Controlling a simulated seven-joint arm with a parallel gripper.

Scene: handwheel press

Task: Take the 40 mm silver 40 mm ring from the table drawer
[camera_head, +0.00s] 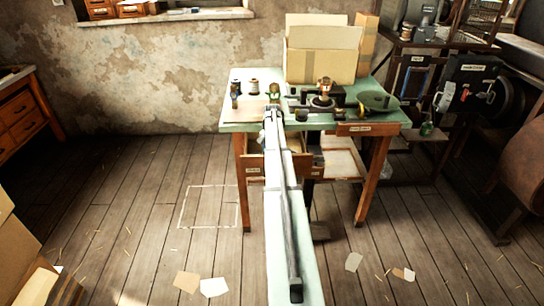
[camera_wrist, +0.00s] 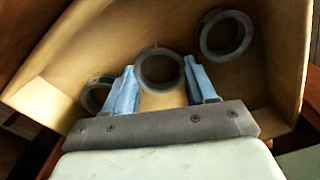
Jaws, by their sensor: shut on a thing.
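The open table drawer (camera_wrist: 255,85) fills the wrist view. Three grey metallic rings lie in it: a left ring (camera_wrist: 86,99) with a greenish mark, a middle ring (camera_wrist: 161,86) with a small reddish mark, and a right ring (camera_wrist: 245,42) deeper in. My gripper (camera_wrist: 159,66) is shut on the middle ring, with one blue finger on each side. I cannot read any size on the rings. In the head view the drawer (camera_head: 254,169) is pulled out under the table, and my arm hides part of it and the gripper.
The green-topped table (camera_head: 234,119) carries a cardboard box (camera_head: 318,66), spools and small tools. A second open drawer (camera_head: 343,165) lies to the right of my arm. The left ring sits close beside my left finger. The drawer walls surround my gripper.

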